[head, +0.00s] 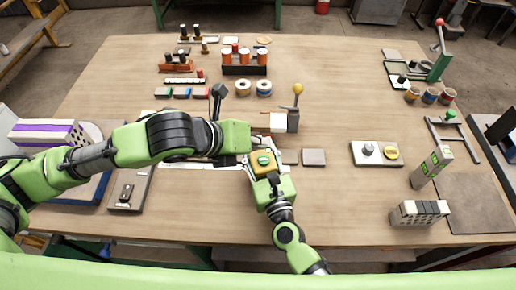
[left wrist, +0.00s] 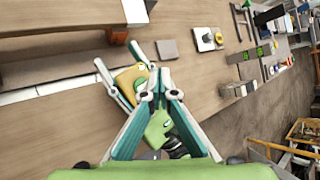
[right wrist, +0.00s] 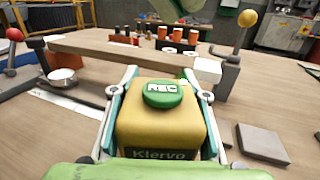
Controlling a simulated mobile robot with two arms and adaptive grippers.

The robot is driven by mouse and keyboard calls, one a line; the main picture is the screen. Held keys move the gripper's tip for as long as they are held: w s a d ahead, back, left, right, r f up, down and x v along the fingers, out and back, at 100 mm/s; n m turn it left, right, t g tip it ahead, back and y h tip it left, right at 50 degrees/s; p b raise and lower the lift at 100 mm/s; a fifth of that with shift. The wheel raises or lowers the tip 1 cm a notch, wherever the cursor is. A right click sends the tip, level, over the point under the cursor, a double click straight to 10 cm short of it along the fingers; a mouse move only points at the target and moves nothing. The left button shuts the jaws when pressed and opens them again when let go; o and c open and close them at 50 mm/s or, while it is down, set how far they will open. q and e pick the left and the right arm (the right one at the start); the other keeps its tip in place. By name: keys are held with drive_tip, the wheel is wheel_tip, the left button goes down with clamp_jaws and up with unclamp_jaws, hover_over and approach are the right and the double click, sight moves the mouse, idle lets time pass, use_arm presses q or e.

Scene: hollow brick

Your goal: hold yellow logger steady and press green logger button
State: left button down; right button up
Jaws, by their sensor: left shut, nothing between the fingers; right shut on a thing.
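The yellow logger (right wrist: 158,128) is a box with a dark front label and a round green button (right wrist: 163,93) marked REC on top. My right gripper (head: 262,158) is shut on the logger, one finger on each side of it. The logger also shows in the left wrist view (left wrist: 127,80), between the right fingers. My left gripper (left wrist: 160,72) is shut and empty, with its fingertips close beside the logger and button. In the head view my left gripper (head: 243,150) is just above the logger. Whether its tips touch the button I cannot tell.
A wooden bar (right wrist: 120,54) lies behind the logger. A lever with a yellow ball (head: 298,90) stands behind it. A grey square block (head: 313,157) lies to the right. The table's front middle is bare.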

sight(263, 171)
use_arm(q)
drive_tip(key=shift+r, duration=1)
use_arm(e)
drive_tip(key=o, duration=1.4)
drive_tip(key=shift+o, duration=0.2)
drive_tip(key=v, duration=1.2)
